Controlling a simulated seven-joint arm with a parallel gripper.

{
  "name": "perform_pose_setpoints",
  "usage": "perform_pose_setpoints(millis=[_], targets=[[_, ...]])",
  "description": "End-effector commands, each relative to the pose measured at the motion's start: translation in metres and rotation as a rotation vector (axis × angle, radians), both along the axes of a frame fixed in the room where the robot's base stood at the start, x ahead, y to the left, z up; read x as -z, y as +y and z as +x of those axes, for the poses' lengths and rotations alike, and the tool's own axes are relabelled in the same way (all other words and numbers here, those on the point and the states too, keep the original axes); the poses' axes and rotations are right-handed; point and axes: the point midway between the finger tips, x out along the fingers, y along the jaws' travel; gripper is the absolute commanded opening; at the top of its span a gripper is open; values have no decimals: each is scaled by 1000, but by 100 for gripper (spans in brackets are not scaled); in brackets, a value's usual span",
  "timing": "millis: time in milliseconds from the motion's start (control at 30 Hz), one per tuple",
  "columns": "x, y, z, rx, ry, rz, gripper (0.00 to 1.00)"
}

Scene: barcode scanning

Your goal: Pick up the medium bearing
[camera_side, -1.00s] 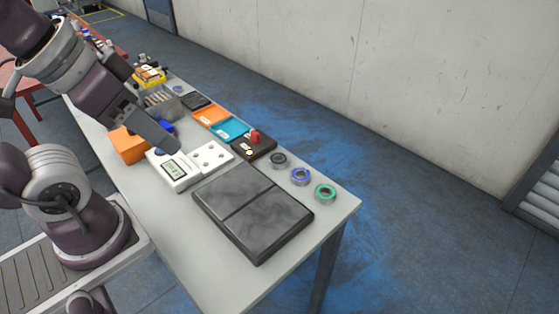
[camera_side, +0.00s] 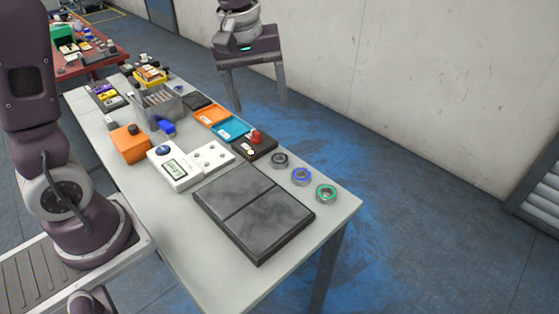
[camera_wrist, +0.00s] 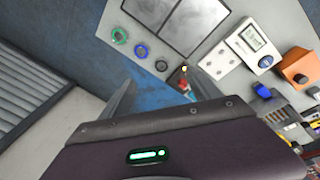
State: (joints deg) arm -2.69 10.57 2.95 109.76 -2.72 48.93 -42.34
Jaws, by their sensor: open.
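Three ring-shaped bearings lie in a row on the right end of the table: a dark one (camera_side: 279,160), a blue-ringed one (camera_side: 301,176) and a green-ringed one (camera_side: 326,193). The blue one is in the middle of the row and seems the medium bearing, though sizes are hard to tell. In the wrist view the dark bearing (camera_wrist: 161,66), blue bearing (camera_wrist: 141,51) and green bearing (camera_wrist: 119,36) all show beyond the fingers. My gripper (camera_side: 259,103) is open and empty, raised in the air beyond the table's far edge, apart from the bearings.
A dark two-panel plate (camera_side: 250,210) lies just left of the bearings. A black box with a red button (camera_side: 254,145), a white device with a display (camera_side: 175,170), blue and orange trays (camera_side: 231,128) and an orange box (camera_side: 130,145) fill the table farther back.

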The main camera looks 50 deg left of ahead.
Motion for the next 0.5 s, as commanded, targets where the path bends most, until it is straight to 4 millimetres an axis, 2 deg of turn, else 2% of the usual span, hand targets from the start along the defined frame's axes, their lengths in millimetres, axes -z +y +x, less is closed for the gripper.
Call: perform_pose_setpoints(millis=[33, 100, 200, 300, 500], targets=[[29, 6, 25, -100, 50, -15, 72], [67, 14, 54, -244, 100, -32, 72], [114, 24, 78, -401, 153, -39, 72], [143, 29, 89, -488, 180, -41, 72], [171, 30, 91, -521, 190, -41, 72]])
